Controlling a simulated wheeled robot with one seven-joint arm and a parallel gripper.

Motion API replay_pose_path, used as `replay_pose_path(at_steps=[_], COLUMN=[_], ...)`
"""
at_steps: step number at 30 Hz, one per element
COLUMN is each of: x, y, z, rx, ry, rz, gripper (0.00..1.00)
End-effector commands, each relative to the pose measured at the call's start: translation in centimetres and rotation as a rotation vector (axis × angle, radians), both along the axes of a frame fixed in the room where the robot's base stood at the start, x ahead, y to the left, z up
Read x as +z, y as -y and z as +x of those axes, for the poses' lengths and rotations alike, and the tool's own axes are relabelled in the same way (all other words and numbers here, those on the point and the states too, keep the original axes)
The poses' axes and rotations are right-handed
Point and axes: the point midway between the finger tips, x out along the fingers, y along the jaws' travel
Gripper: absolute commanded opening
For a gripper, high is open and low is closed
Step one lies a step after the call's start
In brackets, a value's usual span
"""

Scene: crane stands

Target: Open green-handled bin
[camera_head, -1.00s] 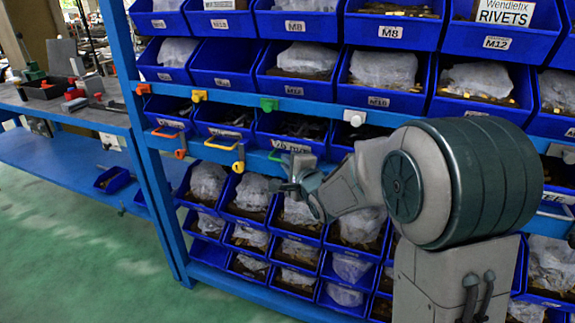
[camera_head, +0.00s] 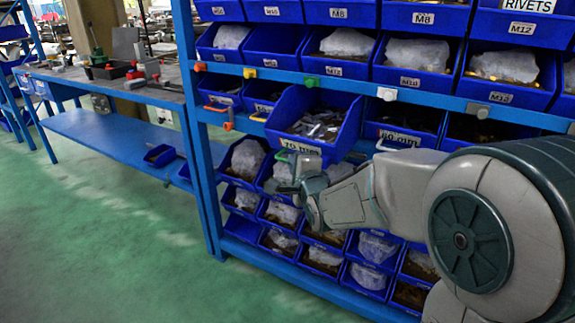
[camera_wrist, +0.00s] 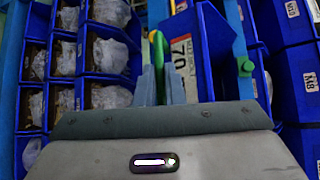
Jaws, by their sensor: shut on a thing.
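The green-handled bin (camera_head: 338,140) is a blue bin with a "70 mm" label, in the middle row of the rack. It juts out of the row and tips forward, showing loose metal parts inside. Its green handle (camera_head: 298,147) is on the front face; the handle also shows in the wrist view (camera_wrist: 152,48). My gripper (camera_head: 287,168) is at the handle, and its fingers (camera_wrist: 161,82) are shut on it in the wrist view. The far side of the grip is hidden.
A green knob (camera_head: 311,81) is on the blue rail above the bin. Neighbouring bins with orange (camera_head: 228,122) and yellow (camera_head: 258,117) handles sit to the left. Rows of small bins (camera_head: 325,258) fill the rack below. A workbench (camera_head: 110,88) stands at left, with open green floor in front.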

Motion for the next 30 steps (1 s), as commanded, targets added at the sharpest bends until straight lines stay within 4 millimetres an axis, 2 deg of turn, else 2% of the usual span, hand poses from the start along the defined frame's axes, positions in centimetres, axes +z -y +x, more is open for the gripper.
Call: replay_pose_path(at_steps=[14, 15, 17, 30], x=[-0.07, -0.07, -0.07, 0.21], y=[0.61, 0.61, 0.60, 0.72], z=[-0.39, -0.39, -0.38, -0.91], rx=[-0.015, -0.015, -0.015, -0.011], ry=[-0.002, -0.002, -0.002, -0.001], rz=[-0.001, -0.001, -0.001, 0.000], gripper=[0.00, 0.14, 0.31, 0.31])
